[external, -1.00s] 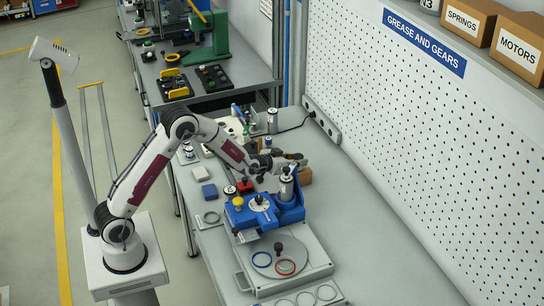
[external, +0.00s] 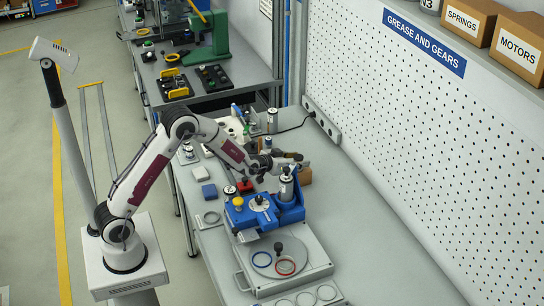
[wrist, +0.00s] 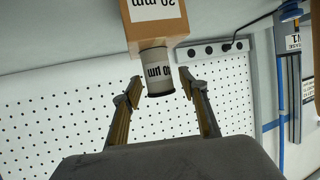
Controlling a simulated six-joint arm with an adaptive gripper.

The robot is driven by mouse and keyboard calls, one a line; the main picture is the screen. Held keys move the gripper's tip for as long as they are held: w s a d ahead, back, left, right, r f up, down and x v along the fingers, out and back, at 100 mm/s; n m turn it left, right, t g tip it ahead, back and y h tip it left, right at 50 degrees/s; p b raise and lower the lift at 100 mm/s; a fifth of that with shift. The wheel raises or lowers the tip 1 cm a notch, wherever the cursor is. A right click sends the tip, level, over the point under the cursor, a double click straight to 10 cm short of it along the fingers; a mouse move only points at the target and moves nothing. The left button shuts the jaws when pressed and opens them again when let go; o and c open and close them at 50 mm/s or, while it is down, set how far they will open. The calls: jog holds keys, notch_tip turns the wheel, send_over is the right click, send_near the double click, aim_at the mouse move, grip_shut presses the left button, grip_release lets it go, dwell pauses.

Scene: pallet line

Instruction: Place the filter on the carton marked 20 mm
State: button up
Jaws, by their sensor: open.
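My gripper (wrist: 159,83) is open, with one finger on each side of the filter's dark end and visible gaps between. In the external view my gripper (external: 296,161) is over the brown carton (external: 306,175) behind the blue fixture, and the filter cannot be made out there.
A blue fixture (external: 240,217) holding a white canister (external: 286,186) stands close in front of the carton. A perforated wall panel (external: 420,140) and a socket strip (external: 321,119) lie to the right. Several small items crowd the bench behind; its right side is clear.

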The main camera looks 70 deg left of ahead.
jog(key=v, duration=0.7)
jog(key=shift+s+r, duration=0.2)
jog(key=shift+d, duration=0.1)
dwell(0.8)
jog(key=s+d+r+m+g+h, duration=0.1)
jog(key=s+d+r+g+h, duration=0.1)
jog(key=s+d+r, duration=0.5)
jog(key=s+d+r+m+g+h, duration=0.15)
jog(key=s+d+r, duration=0.25)
jog(key=s, duration=0.6)
jog(key=s+d+g, duration=0.1)
jog(key=s+g, duration=0.1)
jog(key=s, duration=1.1)
jog(key=s+d+m+g, duration=0.1)
jog(key=s+g, duration=0.1)
jog(key=s, duration=1.1)
jog(key=shift+s+d+f+h, duration=0.25)
jog(key=shift+d+f+h, duration=0.1)
